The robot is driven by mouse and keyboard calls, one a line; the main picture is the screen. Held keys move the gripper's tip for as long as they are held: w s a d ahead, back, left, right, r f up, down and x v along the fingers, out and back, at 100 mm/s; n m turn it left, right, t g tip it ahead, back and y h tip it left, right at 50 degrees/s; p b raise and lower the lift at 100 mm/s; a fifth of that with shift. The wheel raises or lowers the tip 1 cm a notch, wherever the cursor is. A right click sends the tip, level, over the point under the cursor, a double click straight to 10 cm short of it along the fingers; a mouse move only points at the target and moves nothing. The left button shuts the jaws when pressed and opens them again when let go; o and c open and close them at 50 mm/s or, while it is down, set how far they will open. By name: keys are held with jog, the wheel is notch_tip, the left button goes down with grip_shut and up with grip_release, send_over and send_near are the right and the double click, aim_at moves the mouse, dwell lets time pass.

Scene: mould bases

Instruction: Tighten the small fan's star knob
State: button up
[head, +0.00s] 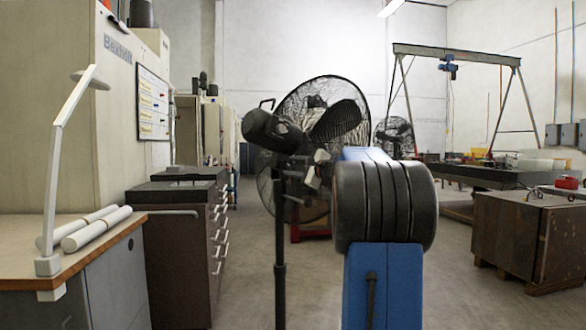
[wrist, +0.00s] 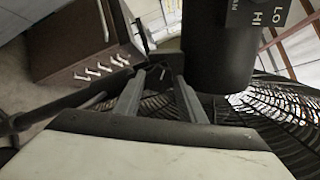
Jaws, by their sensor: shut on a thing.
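A black pedestal fan (head: 318,110) stands in front of me, with a round wire cage and a dark motor housing (head: 272,131). In the wrist view the housing (wrist: 222,45) carries a plate marked LO and HI. My gripper (wrist: 156,78) has its two grey fingers closing in on a small dark part below the housing, which appears to be the star knob (wrist: 157,73). The knob is mostly hidden by the fingertips and its points cannot be made out. In the head view my gripper (head: 304,172) is beside the fan's neck, partly hidden by my arm.
A workbench (head: 90,250) with white rolls and a lamp is at left, beside a dark drawer cabinet (head: 170,250). A wooden crate (head: 530,238) is at right. Another fan (head: 393,135) stands farther back. The fan's cage (wrist: 270,115) is close to my gripper.

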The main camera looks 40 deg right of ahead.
jog(key=shift+f+m, duration=0.1)
jog(key=shift+m, duration=0.9)
jog(key=o, duration=1)
jog(key=shift+o, duration=0.2)
jog(key=s, duration=1.7)
jog(key=shift+s, duration=0.25)
